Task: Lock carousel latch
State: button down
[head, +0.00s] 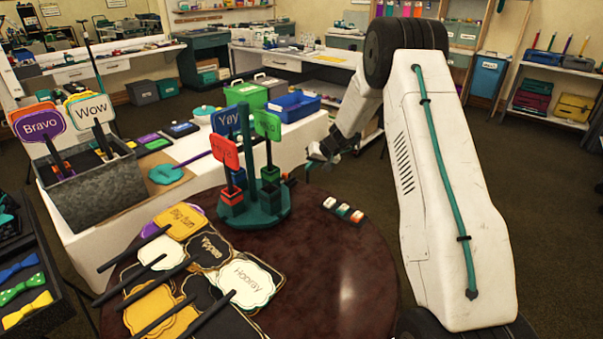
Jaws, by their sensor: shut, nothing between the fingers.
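The carousel (262,207) stands on the round dark red table. It has a round teal base, a central post and small red, green and teal holders with upright signs, among them a blue "Yay" sign (226,121), a green sign (267,125) and a red sign (224,153). A small part sticks out near the base's right rim; I cannot tell whether it is the latch or how it is set. My gripper (313,162) is right of the carousel and apart from it, above the table's far edge. It is shut and empty, pointing down and left.
Sign paddles, including "Hooray" (247,284), cover the front left of the round table (340,290). A small strip of coloured blocks (343,209) lies to the right. A grey bin (93,195) of signs and a blue tray (291,106) stand on the white table behind.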

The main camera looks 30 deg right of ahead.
jog(key=v, duration=0.5)
jog(key=shift+s+r, duration=0.25)
jog(key=shift+r, duration=0.05)
jog(key=s+a+r+n+g+h, duration=0.1)
jog(key=s+a+r, duration=0.5)
jog(key=s, duration=1)
jog(key=s+a+r+n+g+h, duration=0.1)
jog(key=s+a+r, duration=0.6)
jog(key=s, duration=1)
jog(key=s+a+r+n+g+h, duration=0.1)
jog(key=s+a+r+g, duration=0.2)
jog(key=s, duration=1.3)
jog(key=a+r, duration=0.3)
jog(key=r, duration=0.3)
jog(key=shift+s+a+r+h, duration=0.2)
jog(key=shift+s+a+h, duration=0.1)
jog(key=shift+s+a, duration=0.1)
